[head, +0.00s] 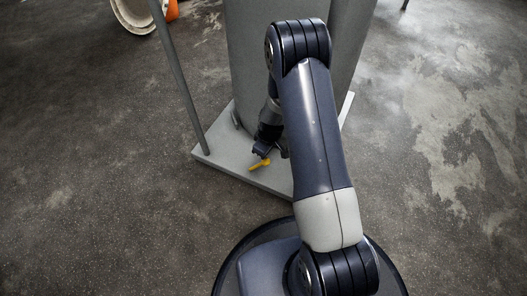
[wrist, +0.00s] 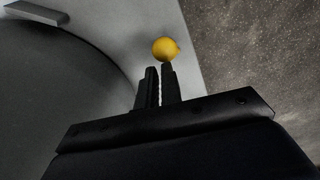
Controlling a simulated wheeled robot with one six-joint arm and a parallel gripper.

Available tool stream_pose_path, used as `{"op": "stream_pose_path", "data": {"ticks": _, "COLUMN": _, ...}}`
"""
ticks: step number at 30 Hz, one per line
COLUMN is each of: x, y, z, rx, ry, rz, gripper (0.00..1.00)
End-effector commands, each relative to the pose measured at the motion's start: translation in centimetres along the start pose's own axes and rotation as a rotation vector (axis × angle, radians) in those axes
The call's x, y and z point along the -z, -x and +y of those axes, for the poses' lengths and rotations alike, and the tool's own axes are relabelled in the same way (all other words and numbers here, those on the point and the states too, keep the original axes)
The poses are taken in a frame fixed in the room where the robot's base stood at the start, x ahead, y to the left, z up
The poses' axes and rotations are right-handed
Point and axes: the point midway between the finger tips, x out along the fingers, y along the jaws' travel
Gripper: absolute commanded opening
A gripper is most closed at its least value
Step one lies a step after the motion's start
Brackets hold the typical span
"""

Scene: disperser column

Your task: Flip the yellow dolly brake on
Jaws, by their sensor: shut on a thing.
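The yellow dolly brake (head: 259,164) is a small lever near the front edge of the grey dolly (head: 222,158) in the head view. In the wrist view its round yellow end (wrist: 165,49) shows just beyond the fingertips. My gripper (wrist: 160,72) is shut, its two dark fingers close together with the brake at their tips. In the head view my gripper (head: 264,152) reaches down to the lever, and my arm hides part of the dolly's right side. How much of the lever lies between the fingers is hidden.
The large grey column (head: 246,55) stands on the dolly, close beside my gripper. A thin grey post (head: 180,75) rises at the dolly's left corner. A white round object (head: 138,12) with an orange part lies at the top left. The concrete floor in front and at the sides is clear.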

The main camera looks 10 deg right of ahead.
Motion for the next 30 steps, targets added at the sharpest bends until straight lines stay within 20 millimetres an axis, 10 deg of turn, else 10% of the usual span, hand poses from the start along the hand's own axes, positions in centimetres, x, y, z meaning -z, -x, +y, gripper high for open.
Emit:
{"op": "stream_pose_path", "data": {"ticks": 15, "x": 0.2, "y": 9.3, "z": -0.2, "rx": 0.000, "ry": 0.002, "rz": 0.001, "gripper": 0.00}}
{"op": "stream_pose_path", "data": {"ticks": 30, "x": 0.4, "y": 9.8, "z": -0.2, "rx": -0.002, "ry": 0.002, "rz": 0.004, "gripper": 0.00}}
